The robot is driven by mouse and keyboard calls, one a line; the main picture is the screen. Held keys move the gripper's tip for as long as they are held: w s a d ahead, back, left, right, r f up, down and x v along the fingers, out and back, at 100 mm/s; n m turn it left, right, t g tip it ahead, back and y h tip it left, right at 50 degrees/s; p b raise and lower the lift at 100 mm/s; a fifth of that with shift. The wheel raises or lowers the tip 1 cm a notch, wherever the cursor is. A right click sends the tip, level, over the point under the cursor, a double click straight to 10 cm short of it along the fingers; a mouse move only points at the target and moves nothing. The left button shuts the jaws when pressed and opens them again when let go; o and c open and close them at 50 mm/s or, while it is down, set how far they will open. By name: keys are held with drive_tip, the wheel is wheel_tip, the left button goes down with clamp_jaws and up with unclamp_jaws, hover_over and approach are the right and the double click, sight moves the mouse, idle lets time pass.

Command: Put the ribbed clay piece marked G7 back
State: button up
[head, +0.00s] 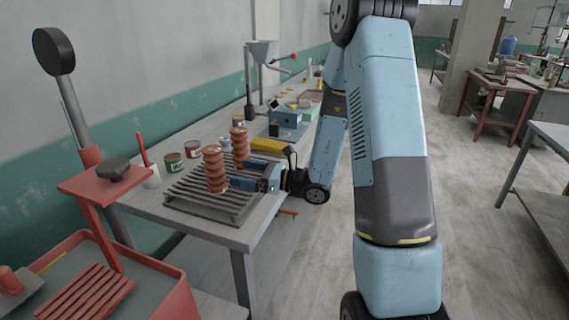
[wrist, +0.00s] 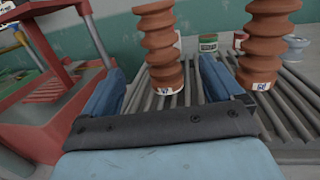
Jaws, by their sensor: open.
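Two brown ribbed clay pieces stand upright on a grey slatted rack (head: 190,203) on the table. The nearer piece (head: 214,170) is the left one in the wrist view (wrist: 160,45). Its small white tag seems to read G7, but is too small to be sure. The farther piece (head: 240,148), on the right in the wrist view (wrist: 264,45), has a tag I cannot read surely. My gripper (head: 240,172) is open, low over the rack, its blue fingers on either side of the left piece in the wrist view (wrist: 161,66). I cannot tell how far the fingers reach around it.
A green-labelled can (head: 174,162) and a red one (head: 193,149) stand behind the rack. A yellow block (head: 273,145) lies past my gripper. A red stand (head: 100,178) and a red bin (head: 165,285) with a slatted red piece are at front left.

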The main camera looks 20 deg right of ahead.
drive_tip(key=s+a+r+n+g+h, duration=0.1)
drive_tip(key=s+r+n+g+h, duration=0.3)
drive_tip(key=s+n, duration=0.4)
drive_tip(key=s+a+r+n+g+h, duration=0.1)
drive_tip(key=s+a+r+n+g, duration=0.1)
drive_tip(key=s+r+n+g, duration=0.6)
drive_tip(key=s+d+r+n+t+h, duration=0.2)
drive_tip(key=s+d+n+t+h, duration=0.2)
drive_tip(key=s+d+h, duration=0.1)
drive_tip(key=s+d+r+n+t+h, duration=0.3)
drive_tip(key=s+d+h, duration=0.3)
drive_tip(key=d, duration=0.4)
drive_tip(key=shift+s+r+n+t, duration=0.15)
drive_tip(key=shift+s+n+t, duration=0.3)
drive_tip(key=shift+t, duration=0.25)
drive_tip(key=shift+d, duration=0.1)
